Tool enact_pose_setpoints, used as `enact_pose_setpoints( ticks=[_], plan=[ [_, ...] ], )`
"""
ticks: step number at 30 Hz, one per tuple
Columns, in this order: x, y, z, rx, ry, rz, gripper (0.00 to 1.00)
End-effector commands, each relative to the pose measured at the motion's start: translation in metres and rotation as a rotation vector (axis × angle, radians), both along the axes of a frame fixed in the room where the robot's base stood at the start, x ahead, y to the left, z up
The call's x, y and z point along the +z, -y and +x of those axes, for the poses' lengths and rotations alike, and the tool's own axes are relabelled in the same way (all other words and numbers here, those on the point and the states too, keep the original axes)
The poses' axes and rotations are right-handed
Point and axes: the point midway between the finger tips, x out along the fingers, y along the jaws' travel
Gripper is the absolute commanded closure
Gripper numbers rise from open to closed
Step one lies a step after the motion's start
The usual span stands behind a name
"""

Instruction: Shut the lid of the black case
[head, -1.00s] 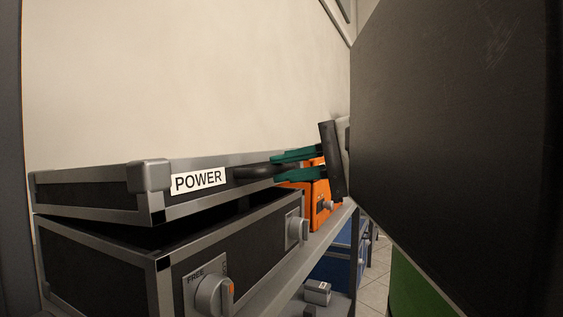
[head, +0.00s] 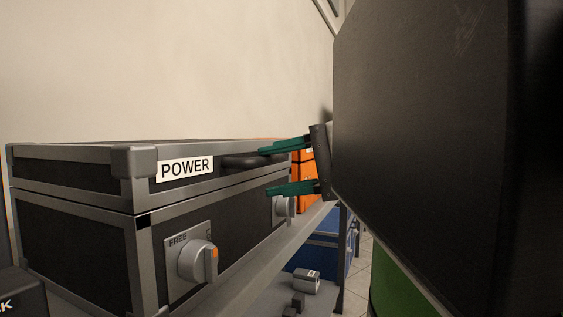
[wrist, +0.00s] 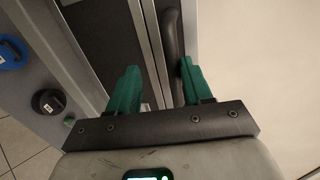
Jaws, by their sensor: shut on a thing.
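The black case (head: 90,245) with grey metal edges stands on a grey shelf. Its lid (head: 72,168), labelled POWER, lies down on the body, with no gap visible along the front seam. A black handle (head: 243,161) sits on the lid's front. In the wrist view the handle (wrist: 170,40) runs beside the right finger; the exact contact is unclear. A grey latch knob (head: 197,262) marked FREE is on the body's front.
A second latch (head: 283,212) is near the lower finger. An orange case (head: 305,170) stands beyond on the shelf (head: 255,265). A blue case (head: 318,253) and small grey boxes (head: 305,282) are lower down. A pale wall is behind. My dark arm link blocks the right side.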

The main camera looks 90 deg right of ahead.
Motion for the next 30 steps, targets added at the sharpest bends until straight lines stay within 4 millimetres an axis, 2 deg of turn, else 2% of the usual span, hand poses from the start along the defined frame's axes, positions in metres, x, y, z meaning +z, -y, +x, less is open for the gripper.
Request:
enact_pose_setpoints(
  ticks=[3,19,23,30],
  plan=[
    [-0.005,-0.001,0.001,0.002,-0.013,0.005,0.59],
    [0.0,-0.001,-0.003,-0.001,-0.009,0.002,0.59],
    [0.006,-0.007,-0.018,-0.004,-0.006,0.003,0.59],
    [0.017,-0.024,-0.061,-0.004,-0.001,0.002,0.59]
  ],
)
